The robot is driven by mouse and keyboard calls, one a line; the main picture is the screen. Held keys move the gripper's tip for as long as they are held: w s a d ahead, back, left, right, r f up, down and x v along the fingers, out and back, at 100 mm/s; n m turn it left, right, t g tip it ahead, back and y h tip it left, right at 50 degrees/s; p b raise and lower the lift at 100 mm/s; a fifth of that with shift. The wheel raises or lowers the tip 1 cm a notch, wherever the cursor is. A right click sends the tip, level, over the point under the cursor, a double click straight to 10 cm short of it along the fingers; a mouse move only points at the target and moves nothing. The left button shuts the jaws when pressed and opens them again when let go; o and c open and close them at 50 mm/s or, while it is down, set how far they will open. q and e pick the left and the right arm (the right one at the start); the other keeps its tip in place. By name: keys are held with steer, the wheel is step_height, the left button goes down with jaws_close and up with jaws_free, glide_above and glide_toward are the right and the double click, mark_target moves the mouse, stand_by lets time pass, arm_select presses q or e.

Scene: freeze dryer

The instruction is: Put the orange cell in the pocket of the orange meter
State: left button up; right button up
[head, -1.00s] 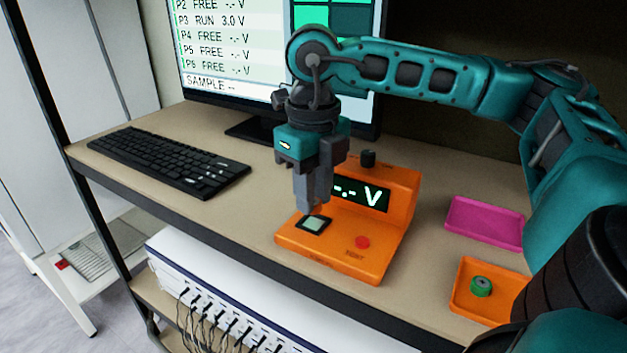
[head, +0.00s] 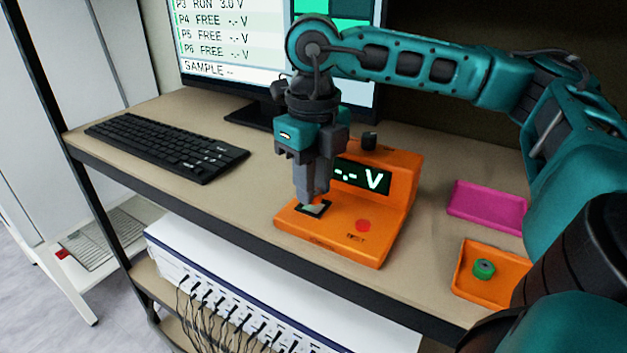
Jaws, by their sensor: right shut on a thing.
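The orange meter (head: 345,238) stands on the bench below the monitor, its display reading "-.- V". No orange cell shows clearly. My left gripper is not in view.
An orange tray (head: 461,283) with a green round piece (head: 484,268) lies at the right, in front of an empty pink tray (head: 487,207). A black keyboard (head: 165,150) lies at the left.

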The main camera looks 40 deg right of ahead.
steer(key=shift+b, duration=0.35)
stand_by(1.5)
steer(key=shift+f+b, duration=0.55)
stand_by(0.3)
steer(key=o, duration=0.9)
step_height(320, 180, up, 9)
steer(key=shift+f+p, duration=0.2)
steer(key=shift+p, duration=0.35)
step_height(320, 180, up, 4)
steer(key=p, duration=0.2)
steer(key=shift+r+p, duration=0.2)
steer(key=shift+p, duration=0.1)
